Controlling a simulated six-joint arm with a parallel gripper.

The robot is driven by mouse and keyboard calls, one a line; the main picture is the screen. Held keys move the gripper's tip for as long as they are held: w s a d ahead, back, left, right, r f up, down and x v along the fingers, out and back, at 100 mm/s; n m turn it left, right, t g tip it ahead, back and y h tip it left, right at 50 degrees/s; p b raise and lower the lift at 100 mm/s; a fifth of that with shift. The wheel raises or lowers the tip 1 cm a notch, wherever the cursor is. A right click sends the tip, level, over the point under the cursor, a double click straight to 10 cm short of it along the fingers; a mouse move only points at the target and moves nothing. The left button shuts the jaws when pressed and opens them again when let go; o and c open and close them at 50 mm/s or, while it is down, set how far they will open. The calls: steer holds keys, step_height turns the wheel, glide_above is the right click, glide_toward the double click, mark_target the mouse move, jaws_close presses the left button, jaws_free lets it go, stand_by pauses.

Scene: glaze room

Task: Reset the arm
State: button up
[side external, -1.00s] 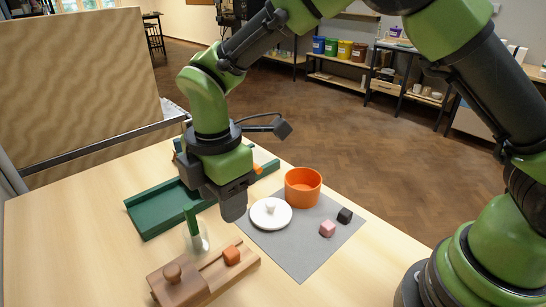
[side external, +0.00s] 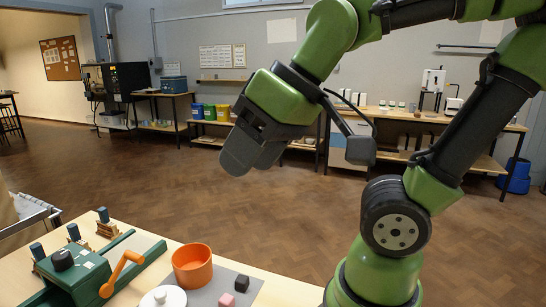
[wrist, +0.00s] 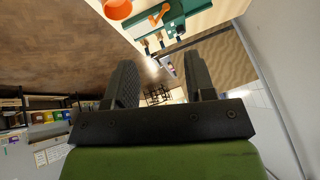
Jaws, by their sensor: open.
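My gripper (side external: 250,158) is raised well above the table, out past its edge with the floor behind it in the side view. In the wrist view its two dark fingers (wrist: 160,80) stand wide apart with nothing between them. An orange pot (side external: 192,266) stands open on a grey mat (side external: 208,294); it also shows in the wrist view (wrist: 118,9). A white lid (side external: 163,297) lies in front of the pot, partly cut off by the frame.
A green device (side external: 75,272) with an orange crank (side external: 122,271) stands at the table's left. Coloured buckets (side external: 210,112) and benches line the back wall. The air around my gripper is clear.

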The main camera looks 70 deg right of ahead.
steer(key=m, duration=0.1)
steer(key=s, duration=0.1)
steer(key=s+m+t, duration=0.1)
steer(key=shift+s+d+f+m, duration=0.25)
steer(key=shift+d+m, duration=0.05)
steer(key=shift+d, duration=0.1)
